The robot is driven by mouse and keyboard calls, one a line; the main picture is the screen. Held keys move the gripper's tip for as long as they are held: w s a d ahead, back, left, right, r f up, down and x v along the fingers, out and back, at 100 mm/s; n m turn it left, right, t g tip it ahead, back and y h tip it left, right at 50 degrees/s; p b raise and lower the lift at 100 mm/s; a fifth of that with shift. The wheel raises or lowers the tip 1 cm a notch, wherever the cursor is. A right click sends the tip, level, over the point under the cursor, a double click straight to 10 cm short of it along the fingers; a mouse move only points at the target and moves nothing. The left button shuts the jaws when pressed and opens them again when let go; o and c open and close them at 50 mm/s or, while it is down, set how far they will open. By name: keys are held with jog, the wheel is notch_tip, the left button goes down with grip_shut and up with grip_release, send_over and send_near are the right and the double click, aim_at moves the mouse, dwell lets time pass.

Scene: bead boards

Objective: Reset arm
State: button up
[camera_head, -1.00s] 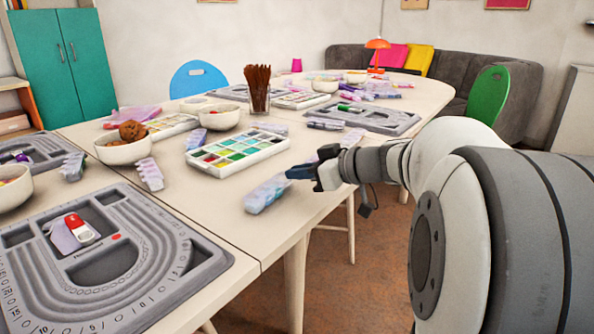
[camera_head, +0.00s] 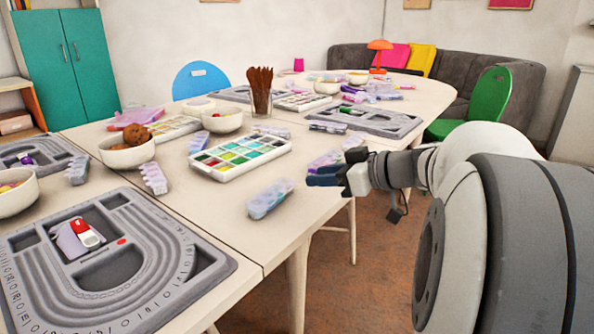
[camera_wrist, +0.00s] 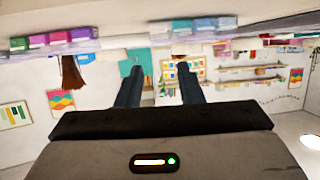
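My gripper (camera_head: 322,176) hangs over the right edge of the table in the head view, to the right of a clear lilac bead box (camera_head: 270,198). In the wrist view its two dark fingers (camera_wrist: 158,85) stand apart with nothing between them, so it is open and empty. The wrist picture is upside down, with the tabletop along its top edge. My arm reaches in from the right.
A paint-like tray (camera_head: 238,172), a cup of brown sticks (camera_head: 260,105) and white bowls (camera_head: 126,155) stand on the table (camera_head: 200,215). A grey bead board (camera_head: 165,262) lies at the front left. The floor (camera_head: 340,270) right of the table is clear.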

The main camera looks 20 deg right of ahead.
jog(key=shift+v, duration=1.15)
jog(key=s+a+r+m+g+h+p, duration=0.35)
jog(key=s+a+r+g+p, duration=0.4)
jog(key=p, duration=1.15)
jog(key=s+a+r+m+h+p, duration=0.1)
jog(key=s+r+p, duration=0.3)
jog(key=p, duration=0.6)
jog(key=s+r+m+h+p, duration=0.3)
jog(key=s+r+h+p, duration=0.1)
jog(key=r+p, duration=0.5)
jog(key=shift+s+a+m+h+p, duration=0.35)
jog(key=shift+s, duration=0.05)
jog(key=shift+r+g, duration=0.1)
jog(key=shift+g, duration=0.15)
